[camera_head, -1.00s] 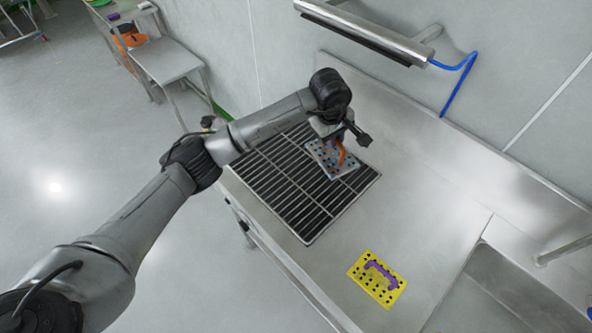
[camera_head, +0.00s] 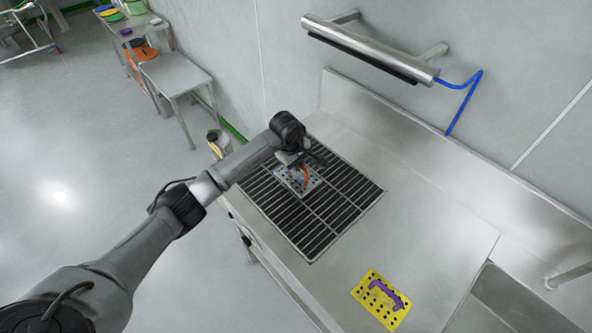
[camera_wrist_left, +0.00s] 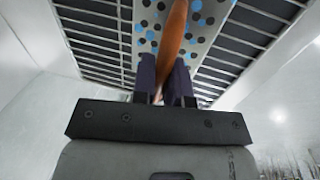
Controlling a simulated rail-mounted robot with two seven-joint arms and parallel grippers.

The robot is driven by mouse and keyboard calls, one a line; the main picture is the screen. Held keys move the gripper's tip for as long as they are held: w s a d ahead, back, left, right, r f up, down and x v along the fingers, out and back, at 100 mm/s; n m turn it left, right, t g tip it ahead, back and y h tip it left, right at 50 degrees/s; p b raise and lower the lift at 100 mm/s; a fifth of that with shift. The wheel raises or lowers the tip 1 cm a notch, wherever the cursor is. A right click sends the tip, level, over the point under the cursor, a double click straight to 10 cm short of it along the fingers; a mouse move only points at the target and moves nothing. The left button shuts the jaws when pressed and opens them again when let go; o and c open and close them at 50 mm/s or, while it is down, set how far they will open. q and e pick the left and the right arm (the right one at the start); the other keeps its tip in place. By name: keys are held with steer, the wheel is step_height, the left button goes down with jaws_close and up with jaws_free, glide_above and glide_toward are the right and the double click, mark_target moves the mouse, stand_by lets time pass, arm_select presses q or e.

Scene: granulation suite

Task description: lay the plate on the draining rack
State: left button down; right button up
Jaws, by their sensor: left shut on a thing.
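A grey perforated plate (camera_head: 291,182) with an orange handle (camera_head: 306,175) is over the far left part of the draining rack (camera_head: 326,225), a dark slatted grid on the steel counter. My left gripper (camera_head: 301,164) is shut on the orange handle. In the left wrist view the gripper fingers (camera_wrist_left: 165,85) close around the handle (camera_wrist_left: 172,40), and the plate (camera_wrist_left: 205,20) with dark and blue holes lies beyond, with rack slats on both sides. I cannot tell whether the plate touches the slats. My right gripper is not in view.
A yellow perforated plate (camera_head: 367,307) with a purple handle (camera_head: 388,293) lies on the counter (camera_head: 440,255) near the sink (camera_head: 510,300). A steel wall fixture (camera_head: 370,45) with a blue hose overhangs the back. The rack's front and right parts are clear.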

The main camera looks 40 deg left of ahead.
mark_target(297, 174)
arm_select(q)
steer(key=shift+f, duration=2)
steer(key=shift+a+f, duration=0.1)
steer(key=shift+f, duration=0.15)
steer(key=c, duration=1.1)
jaws_free()
steer(key=shift+c, duration=0.2)
step_height(297, 174, up, 12)
steer(key=s, duration=0.2)
steer(key=shift+s+a, duration=0.15)
